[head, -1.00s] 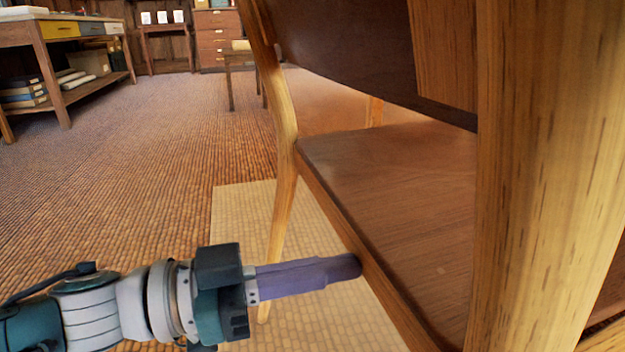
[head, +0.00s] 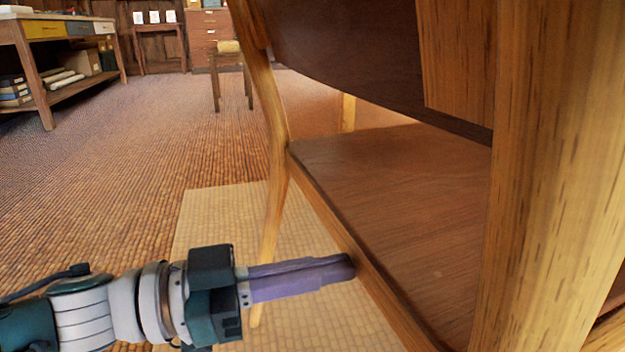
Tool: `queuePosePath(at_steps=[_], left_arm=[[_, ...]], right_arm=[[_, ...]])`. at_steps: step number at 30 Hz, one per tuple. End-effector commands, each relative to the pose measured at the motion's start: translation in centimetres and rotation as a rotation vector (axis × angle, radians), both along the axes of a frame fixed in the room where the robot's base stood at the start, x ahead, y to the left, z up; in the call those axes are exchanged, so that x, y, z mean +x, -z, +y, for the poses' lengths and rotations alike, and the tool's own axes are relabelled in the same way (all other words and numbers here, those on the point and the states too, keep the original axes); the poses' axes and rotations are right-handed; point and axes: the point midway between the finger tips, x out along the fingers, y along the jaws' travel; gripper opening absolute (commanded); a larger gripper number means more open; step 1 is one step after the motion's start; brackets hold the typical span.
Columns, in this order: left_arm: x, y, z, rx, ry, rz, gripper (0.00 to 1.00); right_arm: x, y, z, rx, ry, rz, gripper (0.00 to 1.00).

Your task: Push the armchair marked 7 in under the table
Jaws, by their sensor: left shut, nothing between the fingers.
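A wooden chair fills the right of the head view, seen close from behind. Its brown seat (head: 400,185) lies under a dark backrest panel (head: 350,60), with pale wooden legs and posts. No number 7 shows on the parts in view, and I cannot make out the table for certain. My left gripper (head: 345,268) is shut with nothing in it. Its purple fingertips are at the chair's rear seat rail (head: 330,222) and appear to touch it. My right gripper is not in view.
A pale mat (head: 215,215) lies on the woven floor under the chair. A workbench (head: 48,75) with drawers and rolled paper stands at the far left. A small stool (head: 230,62) stands farther back. The floor (head: 110,165) between is clear.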

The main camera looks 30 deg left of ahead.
Motion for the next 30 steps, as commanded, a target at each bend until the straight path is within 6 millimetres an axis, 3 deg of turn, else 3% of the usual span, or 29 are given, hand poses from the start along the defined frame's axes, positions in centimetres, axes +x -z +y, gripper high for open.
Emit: queuePosePath(at_steps=[15, 30], left_arm=[[-6.4, 0.2, 5.5, 0.006, -0.002, 0.009, 0.0], [-7.0, 0.2, 6.1, 0.006, -0.002, 0.005, 0.0]], right_arm=[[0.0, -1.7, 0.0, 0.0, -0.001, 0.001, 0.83], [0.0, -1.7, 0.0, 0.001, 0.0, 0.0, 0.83]])
